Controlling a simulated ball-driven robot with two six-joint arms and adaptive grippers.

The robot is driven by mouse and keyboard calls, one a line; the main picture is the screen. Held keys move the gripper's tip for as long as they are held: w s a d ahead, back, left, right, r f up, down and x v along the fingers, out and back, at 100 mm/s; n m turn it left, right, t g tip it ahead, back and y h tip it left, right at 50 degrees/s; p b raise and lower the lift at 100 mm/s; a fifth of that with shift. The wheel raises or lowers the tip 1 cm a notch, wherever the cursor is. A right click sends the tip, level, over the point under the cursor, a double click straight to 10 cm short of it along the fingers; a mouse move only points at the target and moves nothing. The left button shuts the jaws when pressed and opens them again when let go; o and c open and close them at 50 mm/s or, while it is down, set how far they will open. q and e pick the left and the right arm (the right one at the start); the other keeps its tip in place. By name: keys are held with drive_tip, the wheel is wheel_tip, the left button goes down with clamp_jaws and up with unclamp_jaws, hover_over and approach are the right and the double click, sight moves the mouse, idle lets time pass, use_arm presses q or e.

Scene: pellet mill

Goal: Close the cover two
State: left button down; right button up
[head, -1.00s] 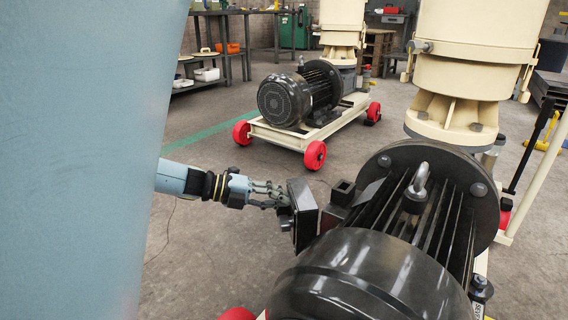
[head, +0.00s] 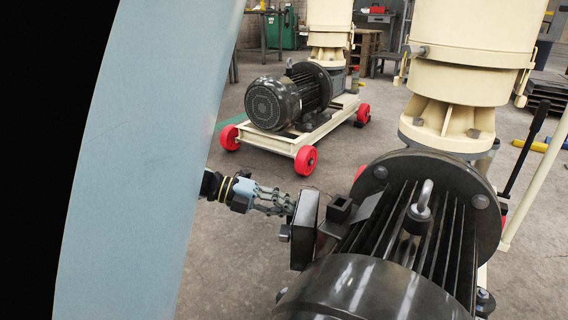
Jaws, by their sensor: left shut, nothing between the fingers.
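The cover (head: 306,229) is a dark rectangular lid on the left side of the near black motor (head: 375,285). It stands on edge, swung out beside the small open terminal box (head: 339,210). My left gripper (head: 290,204) is shut and empty, with its fingertips at the cover's upper left side. I cannot tell whether they touch it. My right gripper is not in view.
A cream mill body (head: 470,70) rises behind the near motor. A second mill with a black motor (head: 275,103) stands on a cream frame with red wheels (head: 305,160) farther back. Bare concrete floor (head: 235,265) lies left of the near motor.

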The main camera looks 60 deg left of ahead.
use_arm(q)
drive_tip(key=w, duration=0.3)
drive_tip(key=shift+w+d+b, duration=0.25)
drive_tip(key=shift+d+b, duration=0.05)
drive_tip(key=shift+b, duration=0.05)
